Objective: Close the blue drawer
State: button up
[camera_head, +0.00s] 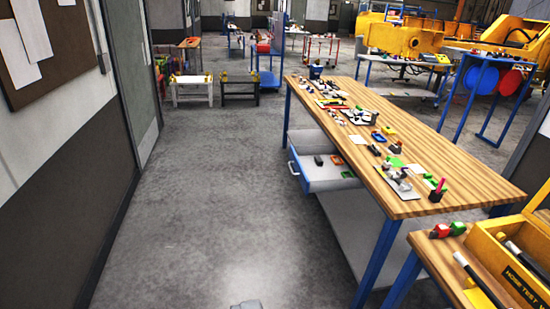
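The blue drawer (322,183) hangs under the left side of the long wooden-topped workbench (470,187). It is pulled out toward the left, and its open top shows a dark item and a green item inside.
Bare concrete floor (200,210) lies open left of the workbench. A wall with a grey door (128,75) runs along the left. A second bench with a yellow toolbox (515,260) stands at the near right. Two small stands (192,90) are farther back.

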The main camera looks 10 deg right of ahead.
aim_at(312, 178)
jog(key=z, duration=0.25)
jog(key=i, duration=3.15)
jog(key=z, duration=0.45)
